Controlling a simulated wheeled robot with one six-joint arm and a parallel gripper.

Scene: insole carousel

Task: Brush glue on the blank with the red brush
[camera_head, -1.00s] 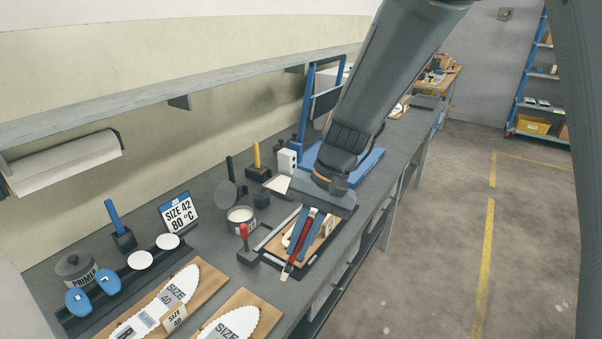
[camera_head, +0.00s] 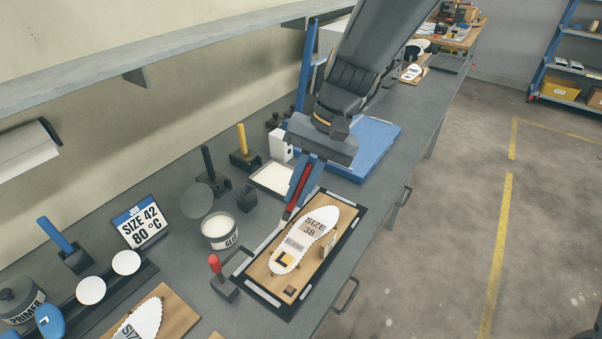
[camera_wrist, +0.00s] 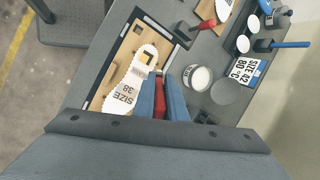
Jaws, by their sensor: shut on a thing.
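My gripper (camera_head: 303,186) is shut on the red brush (camera_head: 291,201), which points down and toward the front left. The brush also shows between the blue fingers in the wrist view (camera_wrist: 160,103). The blank (camera_head: 309,231), a white insole marked SIZE 38, lies on a wooden board in a black frame. The brush is beside the blank's left edge; I cannot tell whether its tip touches anything. The open glue pot (camera_head: 220,232), with pale contents, stands left of the frame. In the wrist view the blank (camera_wrist: 133,80) lies left of the brush and the pot (camera_wrist: 197,77) right.
A red-handled tool (camera_head: 217,272) stands in a block near the frame's left corner. A white-filled tray (camera_head: 272,180) and a blue press base (camera_head: 368,146) lie behind. A SIZE 42 sign (camera_head: 139,221) stands left. The floor at right is clear.

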